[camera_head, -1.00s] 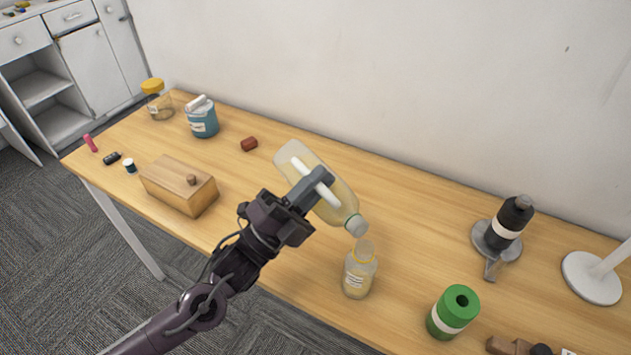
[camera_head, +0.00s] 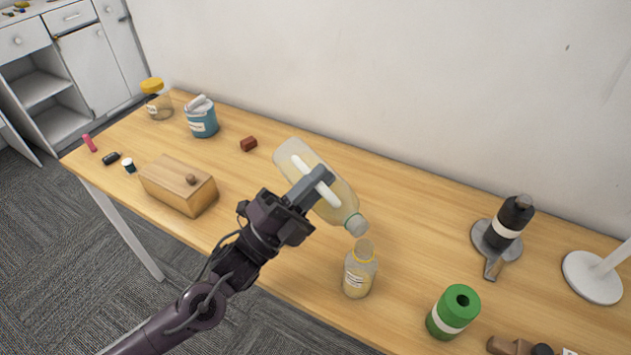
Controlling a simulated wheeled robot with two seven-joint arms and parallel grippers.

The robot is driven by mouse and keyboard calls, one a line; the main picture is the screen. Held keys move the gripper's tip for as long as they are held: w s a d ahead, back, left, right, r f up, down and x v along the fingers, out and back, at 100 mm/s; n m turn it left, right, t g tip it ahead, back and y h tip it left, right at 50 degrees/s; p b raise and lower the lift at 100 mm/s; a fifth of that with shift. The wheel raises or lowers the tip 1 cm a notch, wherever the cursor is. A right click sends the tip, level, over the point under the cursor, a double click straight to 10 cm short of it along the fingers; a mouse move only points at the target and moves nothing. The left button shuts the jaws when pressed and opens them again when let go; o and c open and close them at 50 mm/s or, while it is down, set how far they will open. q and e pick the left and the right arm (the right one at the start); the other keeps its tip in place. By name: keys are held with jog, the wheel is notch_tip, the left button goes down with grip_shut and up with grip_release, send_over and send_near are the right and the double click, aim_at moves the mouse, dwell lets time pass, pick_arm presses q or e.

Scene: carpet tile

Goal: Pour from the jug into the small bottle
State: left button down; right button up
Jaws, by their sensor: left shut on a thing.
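The jug (camera_head: 338,200) is a translucent pale yellow container with a white handle and a greenish neck. It is tilted with its neck down to the right. My left gripper (camera_head: 318,188) is shut on the jug at its handle and holds it above the table. The small bottle (camera_head: 358,277), clear with a white label and a yellow ring at its neck, stands upright on the table. The jug's neck is just above the bottle's mouth. Yellowish liquid shows in the bottle. My right gripper is out of view.
A green canister (camera_head: 453,312) stands right of the bottle. A black bottle (camera_head: 508,222) sits on a grey holder behind it. A wooden box (camera_head: 178,186), a blue tin (camera_head: 202,118) and a yellow-lidded jar (camera_head: 158,100) stand left on the wooden table (camera_head: 420,215).

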pick_arm(q)
jog(key=shift+s+r+m, duration=0.15)
jog(key=shift+r+m, duration=0.15)
jog(key=shift+m, duration=0.1)
dwell(0.5)
jog(key=shift+s+d+r+m+g+h+b, duration=0.15)
jog(key=shift+m+g+h+b, duration=0.3)
jog(key=shift+b, duration=0.3)
jog(key=shift+s+r+m+g+h+b, duration=0.15)
jog(key=shift+m+g+h+b, duration=0.25)
jog(key=shift+b, duration=0.3)
dwell(5.7)
